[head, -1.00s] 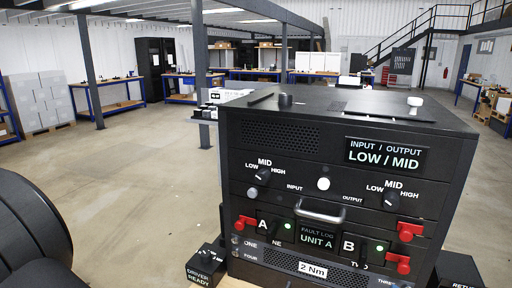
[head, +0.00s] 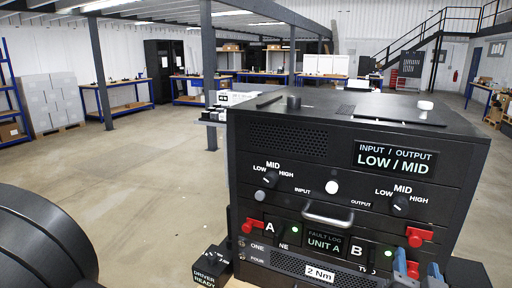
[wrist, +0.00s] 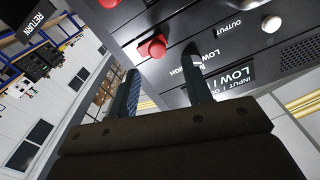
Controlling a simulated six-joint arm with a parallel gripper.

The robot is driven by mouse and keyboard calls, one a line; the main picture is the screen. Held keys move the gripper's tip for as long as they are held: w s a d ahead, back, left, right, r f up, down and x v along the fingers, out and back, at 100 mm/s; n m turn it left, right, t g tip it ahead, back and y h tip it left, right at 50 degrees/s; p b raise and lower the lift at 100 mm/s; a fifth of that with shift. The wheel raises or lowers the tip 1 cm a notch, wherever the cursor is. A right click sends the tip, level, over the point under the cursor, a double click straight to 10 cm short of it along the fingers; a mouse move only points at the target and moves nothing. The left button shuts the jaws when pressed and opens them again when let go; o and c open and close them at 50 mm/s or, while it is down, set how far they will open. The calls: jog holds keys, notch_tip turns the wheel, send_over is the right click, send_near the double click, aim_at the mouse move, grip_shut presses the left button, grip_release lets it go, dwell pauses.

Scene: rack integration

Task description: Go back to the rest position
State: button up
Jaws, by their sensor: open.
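My gripper (head: 416,268) is at the lower right of the head view, in front of the rack's lower right corner. In the wrist view the open fingers (wrist: 162,62) frame part of the black rack front, which is tilted in that picture. The black rack (head: 265,218) faces me, with a red latch (head: 419,237) at its right; a red part (wrist: 152,47) also shows between the fingers in the wrist view. The lower right of the rack front is hidden behind the fingers.
A small "DRIVER READY" box (head: 211,264) stands left of the rack. A "RETURN" sign (wrist: 33,20) shows at the wrist view's upper left. Two black knobs (head: 400,204) and a silver handle (head: 328,213) stick out of the rack. Open floor (head: 120,185) lies left.

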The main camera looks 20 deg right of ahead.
aim_at(418, 242)
jog(key=x, duration=0.6)
jog(key=shift+w+d, duration=0.25)
jog(key=shift+w, duration=0.05)
jog(key=shift+s+d, duration=0.3)
jog(key=shift+s, duration=0.1)
jog(key=shift+s+d, duration=0.3)
jog(key=shift+s, duration=0.05)
jog(key=shift+w+a, duration=0.1)
jog(key=shift+w+a, duration=0.25)
jog(key=v, duration=1.2)
jog(key=shift+w+a, duration=0.2)
jog(key=shift+a, duration=0.2)
